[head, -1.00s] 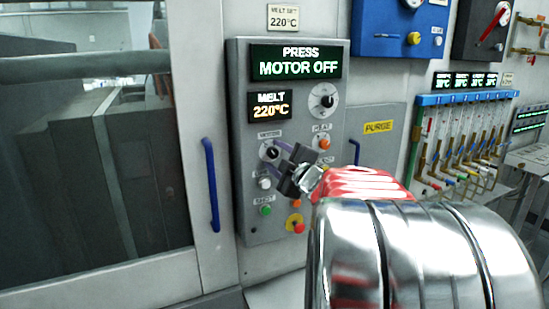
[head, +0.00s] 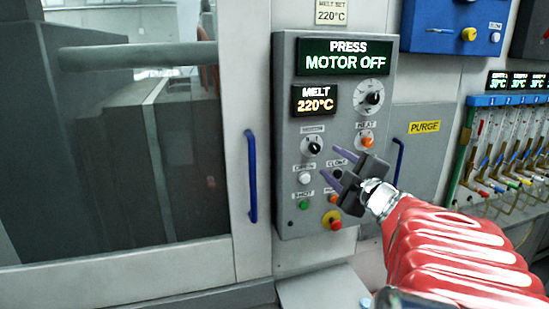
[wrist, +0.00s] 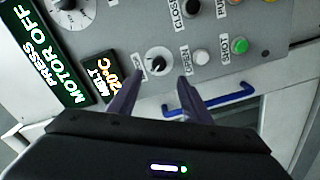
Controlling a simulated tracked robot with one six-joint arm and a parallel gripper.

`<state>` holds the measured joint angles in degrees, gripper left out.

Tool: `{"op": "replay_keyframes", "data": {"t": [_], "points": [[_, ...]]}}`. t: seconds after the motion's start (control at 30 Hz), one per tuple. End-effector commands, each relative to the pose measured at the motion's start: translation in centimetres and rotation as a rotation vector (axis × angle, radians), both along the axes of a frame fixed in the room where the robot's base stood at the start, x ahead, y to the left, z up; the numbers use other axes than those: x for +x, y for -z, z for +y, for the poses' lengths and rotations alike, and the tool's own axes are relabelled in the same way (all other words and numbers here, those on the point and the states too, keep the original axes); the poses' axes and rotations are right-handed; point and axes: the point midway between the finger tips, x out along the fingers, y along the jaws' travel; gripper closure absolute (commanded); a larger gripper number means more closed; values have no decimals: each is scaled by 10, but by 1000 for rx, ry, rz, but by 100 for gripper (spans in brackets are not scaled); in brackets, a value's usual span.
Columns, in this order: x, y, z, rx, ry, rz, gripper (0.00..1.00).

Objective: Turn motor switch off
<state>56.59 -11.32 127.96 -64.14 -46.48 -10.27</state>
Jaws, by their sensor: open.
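The motor switch (head: 312,145) is a black rotary knob on a pale round plate, under a small label at the left of the grey control panel (head: 285,75). My gripper (head: 331,166) is open and empty, with its purple fingers to the lower right of the knob in the head view. In the wrist view the knob (wrist: 158,59) shows just beyond and between the fingertips (wrist: 158,80), with a visible gap. A white mark shows on the knob; its exact setting is hard to read. The display (head: 346,58) reads "PRESS MOTOR OFF".
Nearby on the panel are a larger dial (head: 372,97), an orange heat button (head: 367,141), a white button (head: 305,178), a green button (head: 304,205) and a red stop button (head: 336,223). A blue door handle (head: 252,178) stands left of the panel.

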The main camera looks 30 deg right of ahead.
Motion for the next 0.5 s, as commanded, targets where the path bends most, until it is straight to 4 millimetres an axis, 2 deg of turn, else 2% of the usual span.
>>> {"op": "replay_keyframes", "data": {"t": [0.2,0.5], "points": [[-29,-1,8,-2,1,0,55],[-40,-1,12,-1,-2,0,55]]}}
